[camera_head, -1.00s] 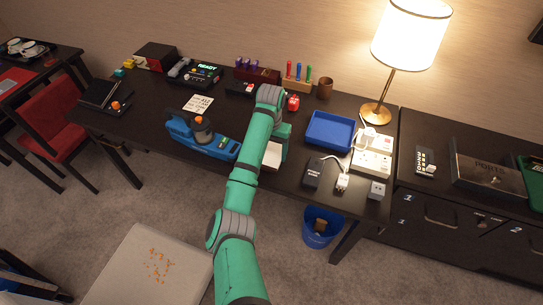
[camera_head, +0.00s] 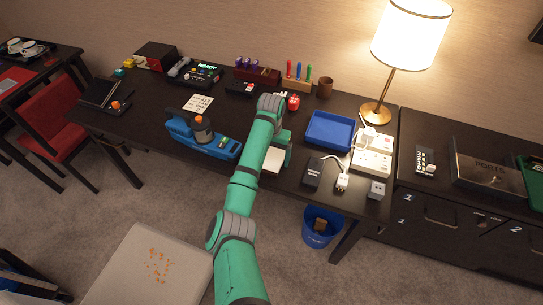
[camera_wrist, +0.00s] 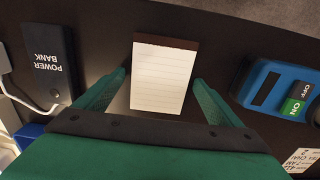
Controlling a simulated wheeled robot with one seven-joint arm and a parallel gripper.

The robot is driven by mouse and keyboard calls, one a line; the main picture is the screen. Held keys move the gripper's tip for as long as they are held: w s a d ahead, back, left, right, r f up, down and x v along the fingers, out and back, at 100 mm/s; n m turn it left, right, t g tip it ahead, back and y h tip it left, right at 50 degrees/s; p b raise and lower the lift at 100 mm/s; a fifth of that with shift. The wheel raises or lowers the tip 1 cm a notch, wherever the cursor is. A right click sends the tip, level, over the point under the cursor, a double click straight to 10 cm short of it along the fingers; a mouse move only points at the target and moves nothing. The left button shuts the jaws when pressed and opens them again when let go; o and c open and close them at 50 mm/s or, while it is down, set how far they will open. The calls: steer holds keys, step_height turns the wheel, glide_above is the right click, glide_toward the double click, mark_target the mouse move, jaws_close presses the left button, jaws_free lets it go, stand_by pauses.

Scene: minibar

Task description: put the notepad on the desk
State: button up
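The notepad (camera_wrist: 162,78), white lined paper with a dark brown band along its top, lies face up on the dark desk (camera_wrist: 225,50). In the head view the notepad (camera_head: 274,160) shows near the front edge of the desk (camera_head: 150,97), partly hidden by my arm. My gripper (camera_wrist: 158,82) is open above the desk, with one green finger on each side of the notepad. A gap shows between the left finger and the pad; the right finger is close to its lower right edge, and contact there is unclear.
A power bank (camera_head: 313,171) and a blue tray (camera_head: 330,131) are right of my gripper. A blue device with ON and OFF labels (camera_head: 208,139) stands to its left. A lamp (camera_head: 376,112) is at the back right, and a blue bin (camera_head: 322,227) stands below the desk.

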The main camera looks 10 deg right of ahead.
mark_target(271, 159)
step_height(271, 159, up, 12)
steer(key=shift+r, duration=0.15)
stand_by(0.7)
stand_by(0.5)
